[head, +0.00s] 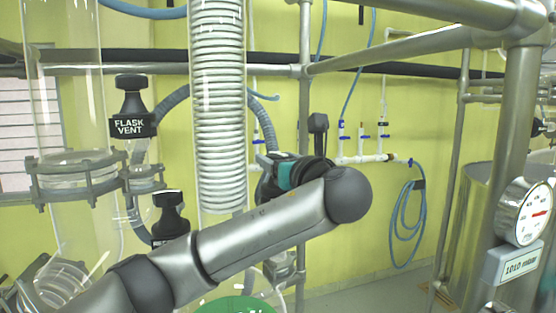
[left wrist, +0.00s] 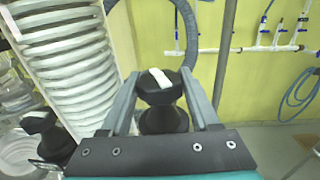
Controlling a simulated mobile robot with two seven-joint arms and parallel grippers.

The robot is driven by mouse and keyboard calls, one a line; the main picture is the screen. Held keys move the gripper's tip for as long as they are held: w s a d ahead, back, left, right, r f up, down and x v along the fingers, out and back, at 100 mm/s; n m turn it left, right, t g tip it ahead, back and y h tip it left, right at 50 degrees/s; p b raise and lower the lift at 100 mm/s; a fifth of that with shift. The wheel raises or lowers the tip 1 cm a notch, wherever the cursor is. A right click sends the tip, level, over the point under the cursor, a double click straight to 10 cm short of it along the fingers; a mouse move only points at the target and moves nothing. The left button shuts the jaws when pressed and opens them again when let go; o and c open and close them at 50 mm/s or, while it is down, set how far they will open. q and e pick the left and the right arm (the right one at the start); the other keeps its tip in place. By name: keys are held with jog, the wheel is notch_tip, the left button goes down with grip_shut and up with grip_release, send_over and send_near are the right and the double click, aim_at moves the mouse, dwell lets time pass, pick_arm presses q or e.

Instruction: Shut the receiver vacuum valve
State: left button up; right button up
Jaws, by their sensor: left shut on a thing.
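My left gripper (left wrist: 158,88) is shut on a black valve knob (left wrist: 160,118), with one finger on each side of it. The knob has a waisted shape and a white mark on its top face. No label on it is readable, so I cannot confirm from lettering that it is the receiver vacuum valve. In the head view my left arm reaches across from the lower left, and its wrist hides the fingers. A black knob top (head: 318,122) shows just above the wrist there. My right gripper is in neither view.
A black knob labelled FLASK VENT (head: 131,122) stands at the left, with another black knob (head: 170,218) below it. A glass condenser coil (head: 218,100) stands close left of my gripper. A pressure gauge (head: 524,212) is at the right, with a plate reading 1010 mbar (head: 520,264).

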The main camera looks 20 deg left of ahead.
pick_arm(q)
jog(key=shift+a+m+t+h, duration=0.15)
jog(key=shift+m+t+h, duration=1.1)
jog(key=shift+h, duration=0.55)
jog(key=shift+c, duration=0.4)
jog(key=m+t+h, duration=0.1)
jog(key=m+h, duration=0.3)
jog(key=h, duration=0.1)
jog(key=shift+h, duration=0.3)
jog(key=shift+m+h, duration=0.95)
jog(key=shift+h, duration=0.55)
jog(key=o, duration=1.1)
jog(key=shift+d+y, duration=0.2)
jog(key=shift+y, duration=0.1)
